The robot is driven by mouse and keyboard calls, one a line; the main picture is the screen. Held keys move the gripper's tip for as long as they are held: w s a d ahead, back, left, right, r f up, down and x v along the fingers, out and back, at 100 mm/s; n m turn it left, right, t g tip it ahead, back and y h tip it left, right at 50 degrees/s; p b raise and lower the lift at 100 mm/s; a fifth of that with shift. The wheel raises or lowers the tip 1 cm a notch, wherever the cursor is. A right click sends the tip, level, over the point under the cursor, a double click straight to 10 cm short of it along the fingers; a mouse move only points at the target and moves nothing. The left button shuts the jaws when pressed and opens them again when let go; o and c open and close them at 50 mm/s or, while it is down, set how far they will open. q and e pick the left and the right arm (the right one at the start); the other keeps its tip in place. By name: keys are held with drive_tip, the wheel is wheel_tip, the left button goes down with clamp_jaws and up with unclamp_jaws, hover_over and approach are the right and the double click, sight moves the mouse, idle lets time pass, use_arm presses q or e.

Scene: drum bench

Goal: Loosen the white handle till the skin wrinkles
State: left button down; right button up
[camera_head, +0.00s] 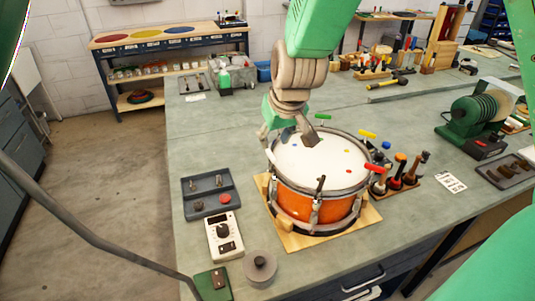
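The drum has a white skin (322,157), a metal rim and an orange shell (298,204), and stands on a wooden base (302,241). Coloured handles sit round its rim: green (323,117), yellow (367,134) and red (371,168). A pale piece (270,157) at the left rim may be the white handle; I cannot be sure. My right gripper (286,133) comes down from the top over the drum's back left edge. Its fingers look spread, with nothing seen between them. It hides part of the rim. My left gripper is out of view. No wrinkles show on the skin.
Left of the drum are a grey tray (188,184), a white meter (225,237) and a round grey weight (261,266). A tool holder (397,184) stands close on the right, with a green machine (477,113) beyond.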

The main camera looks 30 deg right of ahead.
sight(271, 154)
drive_tip(key=x, duration=0.7)
drive_tip(key=shift+w+d, duration=0.25)
drive_tip(key=shift+d, duration=0.05)
drive_tip(key=shift+w+d+f, duration=0.1)
drive_tip(key=shift+d+f, duration=0.15)
drive_tip(key=shift+f, duration=0.35)
drive_tip(key=shift+w+a+f, duration=0.1)
drive_tip(key=shift+a, duration=0.3)
drive_tip(key=shift+c, duration=0.4)
clamp_jaws()
drive_tip(key=shift+d, duration=0.1)
